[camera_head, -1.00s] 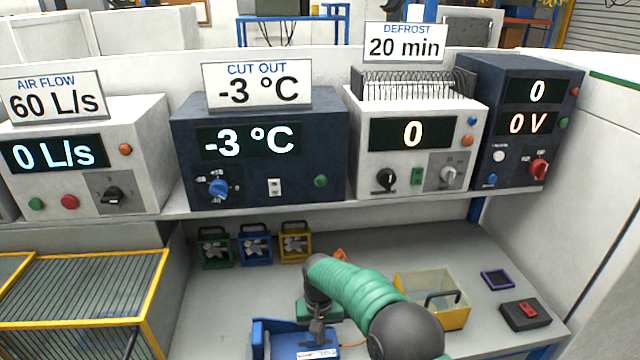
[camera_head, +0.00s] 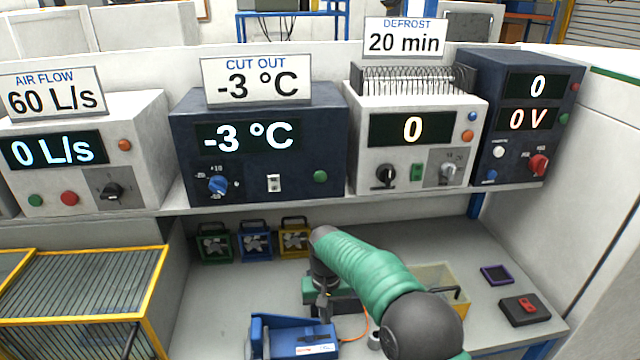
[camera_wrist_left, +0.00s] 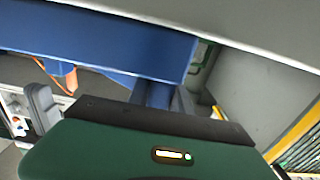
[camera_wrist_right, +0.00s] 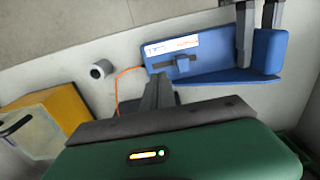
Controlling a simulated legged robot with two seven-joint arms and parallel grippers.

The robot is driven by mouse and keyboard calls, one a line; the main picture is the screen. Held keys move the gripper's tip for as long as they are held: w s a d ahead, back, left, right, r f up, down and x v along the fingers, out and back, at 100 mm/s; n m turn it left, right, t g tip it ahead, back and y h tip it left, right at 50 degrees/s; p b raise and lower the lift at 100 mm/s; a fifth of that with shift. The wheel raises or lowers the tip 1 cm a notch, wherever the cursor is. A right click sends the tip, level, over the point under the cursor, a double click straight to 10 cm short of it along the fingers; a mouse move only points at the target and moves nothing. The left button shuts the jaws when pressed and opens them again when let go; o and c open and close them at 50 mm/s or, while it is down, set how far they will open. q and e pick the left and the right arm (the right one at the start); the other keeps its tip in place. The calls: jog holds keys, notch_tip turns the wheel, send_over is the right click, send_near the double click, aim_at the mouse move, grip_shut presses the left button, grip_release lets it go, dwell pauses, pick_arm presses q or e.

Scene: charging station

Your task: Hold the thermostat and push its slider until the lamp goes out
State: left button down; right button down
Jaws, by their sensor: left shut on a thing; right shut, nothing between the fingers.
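The blue thermostat (camera_head: 290,333) is at the bottom of the head view, above the bench. It carries a white label and a dark slider (camera_wrist_right: 183,66), seen in the right wrist view. My left gripper (camera_wrist_right: 257,36) is shut on its upright blue plate; in the left wrist view the blue body (camera_wrist_left: 110,40) fills the top. My right gripper (camera_head: 325,305) is shut and empty, its fingertips close to the slider's edge of the thermostat; I cannot tell whether they touch. A small white cylinder (camera_wrist_right: 101,69), possibly the lamp, stands near an orange cable; whether it is lit is unclear.
A yellow-edged clear bin (camera_head: 440,285), a purple-framed square (camera_head: 497,275) and a dark box with a red switch (camera_head: 525,310) sit on the right. Small fans (camera_head: 255,243) stand at the back. A shelf of instruments (camera_head: 260,145) overhangs the bench.

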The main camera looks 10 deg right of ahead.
jog(key=shift+r, duration=0.85)
pick_arm(q)
jog(key=c, duration=1.1)
grip_release()
jog(key=shift+s, duration=0.1)
